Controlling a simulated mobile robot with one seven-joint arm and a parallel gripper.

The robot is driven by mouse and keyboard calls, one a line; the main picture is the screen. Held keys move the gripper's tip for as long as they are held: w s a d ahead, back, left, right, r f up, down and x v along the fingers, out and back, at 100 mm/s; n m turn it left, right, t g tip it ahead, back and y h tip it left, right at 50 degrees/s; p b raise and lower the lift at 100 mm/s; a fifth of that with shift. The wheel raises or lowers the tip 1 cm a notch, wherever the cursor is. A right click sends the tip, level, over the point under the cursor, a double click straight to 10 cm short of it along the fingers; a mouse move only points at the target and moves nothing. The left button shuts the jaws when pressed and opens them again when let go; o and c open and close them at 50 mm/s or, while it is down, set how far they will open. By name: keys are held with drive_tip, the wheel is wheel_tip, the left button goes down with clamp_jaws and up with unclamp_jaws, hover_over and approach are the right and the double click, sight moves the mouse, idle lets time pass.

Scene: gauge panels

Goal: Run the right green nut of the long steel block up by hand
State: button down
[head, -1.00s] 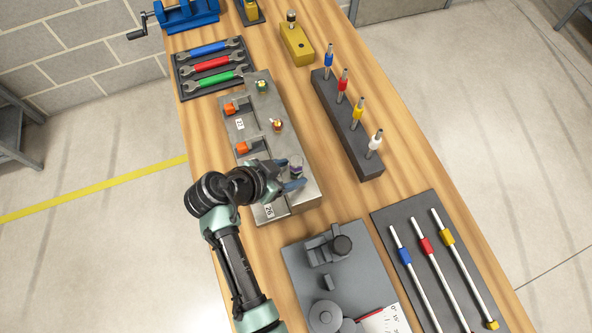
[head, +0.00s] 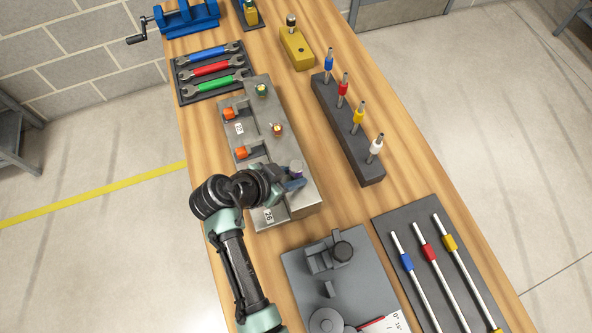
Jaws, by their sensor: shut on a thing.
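The long steel block (head: 258,115) runs along the bench in the head view, with a row of studs on top. A stud with a green nut (head: 262,91) stands at its far end, and one with a yellow-orange nut (head: 277,129) stands in the middle. A grey-purple topped stud (head: 296,166) stands at the near end.
Orange pieces (head: 241,152) sit in slots along the block's left side. A wrench tray (head: 181,93) lies beyond it. A dark rack of upright tools (head: 373,174) stands to the right. A grey plate (head: 297,260) lies nearer, with bare wood between.

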drive_tip(key=shift+w+f+b, duration=0.1)
drive_tip(key=shift+b, duration=0.25)
drive_tip(key=shift+a+m, duration=0.1)
drive_tip(key=shift+m, duration=0.3)
drive_tip(key=shift+m+g+h+b, duration=0.3)
drive_tip(key=shift+m+g+b, duration=0.1)
drive_tip(key=shift+g+b, duration=0.15)
drive_tip(key=shift+m+g+h+b, duration=0.4)
drive_tip(key=shift+m+g+b, duration=0.15)
drive_tip(key=shift+m+b, duration=0.4)
drive_tip(key=shift+w+a+m+g+b, duration=0.1)
drive_tip(key=shift+m+g+b, duration=0.25)
drive_tip(key=shift+b, duration=0.15)
drive_tip(key=shift+m+g+b, duration=0.35)
drive_tip(key=shift+m+b, duration=0.15)
drive_tip(key=shift+m, duration=0.1)
